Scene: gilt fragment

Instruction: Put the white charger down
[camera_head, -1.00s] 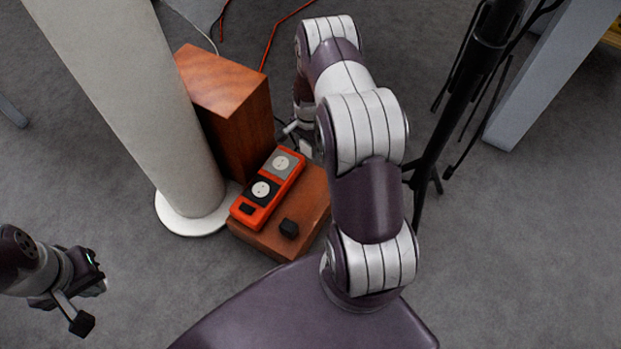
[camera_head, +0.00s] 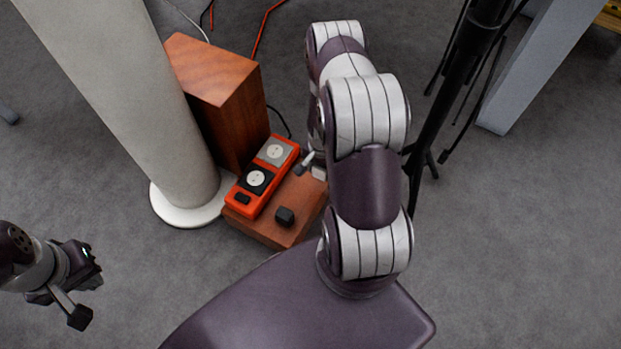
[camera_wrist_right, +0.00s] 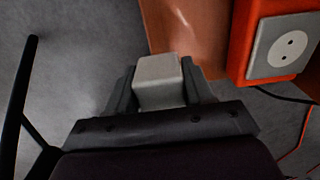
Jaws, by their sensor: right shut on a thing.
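The white charger (camera_wrist_right: 158,80) is a small pale block between the fingers of my right gripper (camera_wrist_right: 160,88), which is shut on it. In the head view the charger (camera_head: 319,173) shows partly behind my right arm, by the right edge of the low wooden block (camera_head: 262,230). I cannot tell whether it touches the block. My left gripper (camera_head: 88,299) is at the lower left, apart from everything, empty, its fingers apart.
A taller wooden box (camera_head: 215,85) and a pale column (camera_head: 125,80) stand left. A black stand (camera_head: 440,120) is right of my arm.

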